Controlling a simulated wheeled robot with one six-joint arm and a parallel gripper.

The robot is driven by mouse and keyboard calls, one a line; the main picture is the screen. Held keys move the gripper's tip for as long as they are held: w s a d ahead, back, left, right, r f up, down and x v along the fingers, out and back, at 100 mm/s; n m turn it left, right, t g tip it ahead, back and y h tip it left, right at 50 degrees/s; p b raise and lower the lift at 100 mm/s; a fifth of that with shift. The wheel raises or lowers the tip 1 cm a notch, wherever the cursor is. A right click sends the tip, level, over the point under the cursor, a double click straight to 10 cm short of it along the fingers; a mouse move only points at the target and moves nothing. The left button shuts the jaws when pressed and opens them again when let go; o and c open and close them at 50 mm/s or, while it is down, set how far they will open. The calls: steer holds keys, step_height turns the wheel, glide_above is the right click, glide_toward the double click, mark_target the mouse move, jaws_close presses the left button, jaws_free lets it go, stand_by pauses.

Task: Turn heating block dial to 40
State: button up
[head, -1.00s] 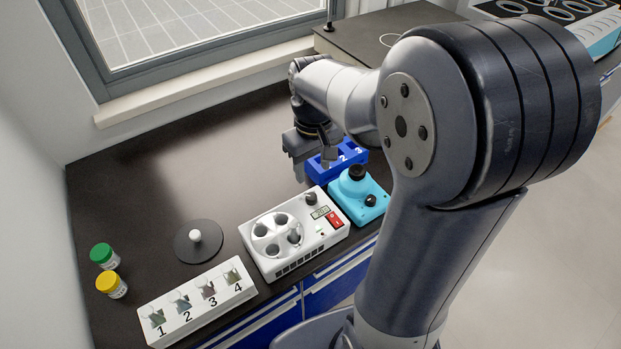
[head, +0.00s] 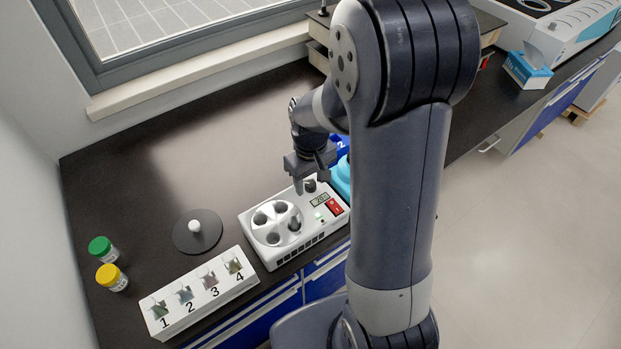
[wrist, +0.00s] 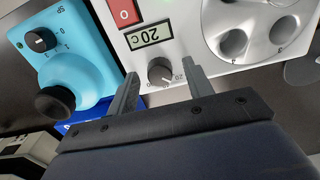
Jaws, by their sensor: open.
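The white heating block (head: 262,252) stands on the dark bench with several round wells on top. Its display (wrist: 149,36) reads 20 C, beside a red switch (wrist: 124,12). The grey dial (wrist: 161,71) has a scale around it; 20 is legible, but the pointer's exact setting is unclear. In the head view the dial (head: 310,185) sits at the block's far corner, just by my fingertips. My gripper (wrist: 160,74) is open and empty, one finger on each side of the dial in the wrist view. Whether the fingers touch it or hover above it cannot be told.
A cyan device (wrist: 75,60) with black knobs stands close beside the block, with a blue rack (head: 337,142) behind. A white numbered vial rack (head: 200,292), a round grey plate (head: 183,236), a green-capped jar (head: 100,246) and a yellow-capped jar (head: 108,274) are left.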

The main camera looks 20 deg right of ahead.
steer(key=shift+c, duration=0.4)
steer(key=c, duration=0.9)
steer(key=shift+m, duration=0.3)
steer(key=m, duration=0.3)
steer(key=shift+m, duration=0.3)
steer(key=shift+m+b, duration=0.45)
steer(key=shift+m, duration=1.75)
steer(key=o, duration=1)
